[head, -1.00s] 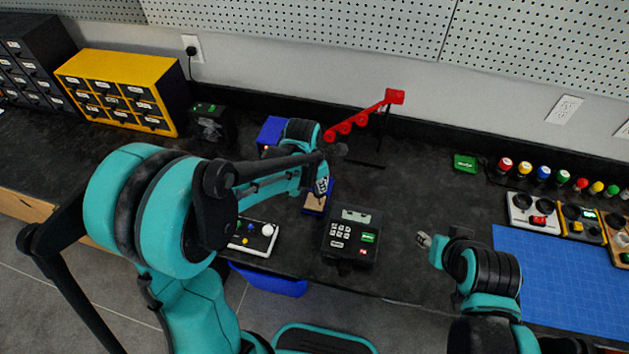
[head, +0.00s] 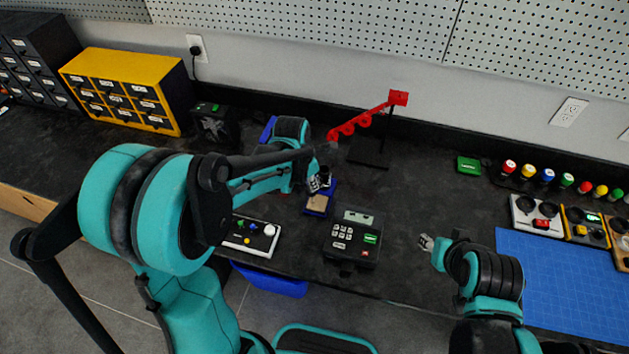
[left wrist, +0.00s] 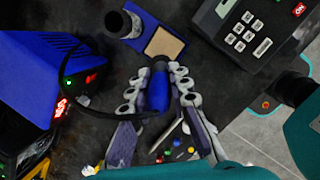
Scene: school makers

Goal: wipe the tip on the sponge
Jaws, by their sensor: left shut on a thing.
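The tan sponge (head: 317,203) lies in the front part of a blue holder (head: 328,188); it also shows in the left wrist view (left wrist: 164,43). My left gripper (head: 320,183) is just behind the sponge in the head view. In the left wrist view its fingers (left wrist: 158,85) are shut on the blue handle of a soldering iron (left wrist: 158,95). The iron's black front end points toward the sponge; its tip is hidden, so I cannot tell whether it touches. My right gripper (head: 426,242) is over the bench at the right, apparently empty; its jaw opening is unclear.
A blue soldering station (left wrist: 30,70) stands at left in the wrist view, with the iron's cord running to it. A dark keypad box (head: 352,240) is right of the sponge, a white control panel (head: 252,236) left. A red stand (head: 368,116) rises behind.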

